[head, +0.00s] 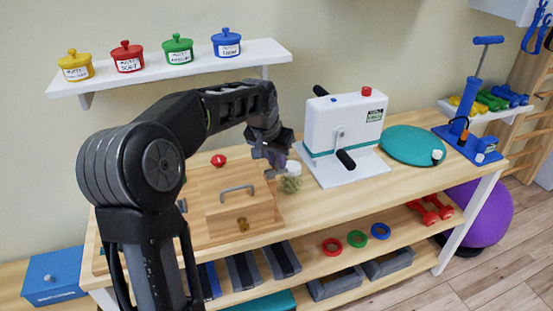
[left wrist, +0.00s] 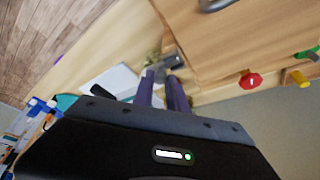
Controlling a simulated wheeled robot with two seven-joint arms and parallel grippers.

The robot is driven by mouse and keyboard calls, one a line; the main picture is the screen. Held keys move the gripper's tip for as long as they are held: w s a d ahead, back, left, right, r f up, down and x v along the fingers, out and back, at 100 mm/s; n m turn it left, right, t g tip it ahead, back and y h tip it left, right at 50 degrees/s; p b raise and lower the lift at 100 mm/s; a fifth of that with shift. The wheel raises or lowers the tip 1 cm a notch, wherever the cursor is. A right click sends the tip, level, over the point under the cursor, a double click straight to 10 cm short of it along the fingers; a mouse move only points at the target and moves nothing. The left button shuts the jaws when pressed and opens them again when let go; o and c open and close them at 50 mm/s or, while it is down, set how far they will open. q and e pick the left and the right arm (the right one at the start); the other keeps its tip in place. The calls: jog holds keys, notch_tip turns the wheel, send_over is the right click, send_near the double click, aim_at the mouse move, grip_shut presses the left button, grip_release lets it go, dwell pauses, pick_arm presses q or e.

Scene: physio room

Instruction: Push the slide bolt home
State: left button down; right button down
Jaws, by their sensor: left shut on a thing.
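A light wooden box (head: 205,215) stands on the table, with a grey bar handle and a brass knob on it. My left gripper (head: 275,163) is at the box's right edge, reaching down from above. In the left wrist view its two purple fingers (left wrist: 166,82) are close together at a small grey metal part, the slide bolt (left wrist: 172,62), beside the wooden box. The gripper is shut on it. The fingers and arm hide most of the bolt in the head view, so how far it is slid cannot be told. My right gripper is not in view.
A red knob (head: 218,160) is behind the handle.

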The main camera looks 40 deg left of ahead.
aim_at(268, 171)
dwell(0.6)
pick_arm(q)
jog(key=s+a+b, duration=0.1)
jog(key=s+a, duration=0.1)
jog(key=shift+s, duration=0.3)
jog(key=c, duration=1.3)
grip_release()
jog(key=shift+c, duration=0.2)
jog(key=v, duration=0.7)
jog(key=shift+r, duration=0.4)
jog(key=shift+s, duration=0.15)
